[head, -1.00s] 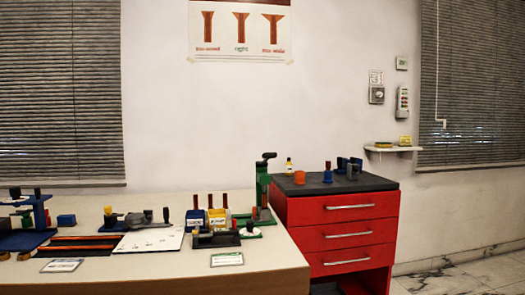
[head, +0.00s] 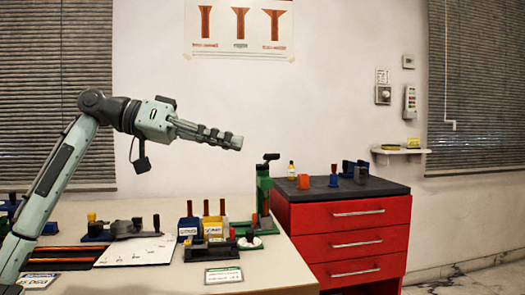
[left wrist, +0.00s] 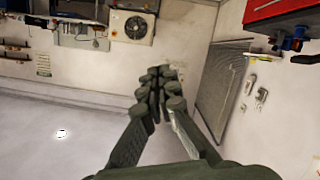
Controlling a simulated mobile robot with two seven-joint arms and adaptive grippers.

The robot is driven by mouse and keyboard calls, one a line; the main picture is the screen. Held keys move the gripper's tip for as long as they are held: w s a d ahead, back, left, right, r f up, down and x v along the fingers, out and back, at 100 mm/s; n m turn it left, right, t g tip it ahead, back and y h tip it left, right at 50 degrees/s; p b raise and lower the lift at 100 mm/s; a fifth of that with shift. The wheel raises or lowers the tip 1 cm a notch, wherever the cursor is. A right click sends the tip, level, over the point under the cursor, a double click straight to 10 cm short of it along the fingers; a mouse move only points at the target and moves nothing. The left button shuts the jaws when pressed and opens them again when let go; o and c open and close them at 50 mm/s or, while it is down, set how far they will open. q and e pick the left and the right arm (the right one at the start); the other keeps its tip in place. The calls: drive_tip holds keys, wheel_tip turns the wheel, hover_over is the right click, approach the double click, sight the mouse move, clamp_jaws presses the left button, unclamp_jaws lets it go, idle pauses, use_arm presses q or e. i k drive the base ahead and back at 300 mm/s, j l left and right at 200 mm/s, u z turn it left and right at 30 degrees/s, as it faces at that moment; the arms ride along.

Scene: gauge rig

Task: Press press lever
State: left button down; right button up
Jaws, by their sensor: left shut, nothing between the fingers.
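The green press (head: 263,190) stands at the right end of the table, next to the red cabinet. Its lever (head: 270,157) is a dark handle at the top, sticking out to the right. My left gripper (head: 238,142) is in the air left of the press top and a little above the lever's height in the picture. Its fingers are together and empty, pointing right. They also show closed in the left wrist view (left wrist: 160,78), where I cannot make out the press. My right gripper is in neither view.
The table (head: 262,272) holds a white board (head: 140,251), blue and yellow boxes (head: 212,228) and a dark block fixture (head: 210,250) in front of the press. The red drawer cabinet (head: 345,235) carries several small parts. The air between gripper and lever looks clear.

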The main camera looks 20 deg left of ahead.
sight(267, 158)
drive_tip(key=i+j, duration=0.8)
drive_tip(key=i, duration=0.25)
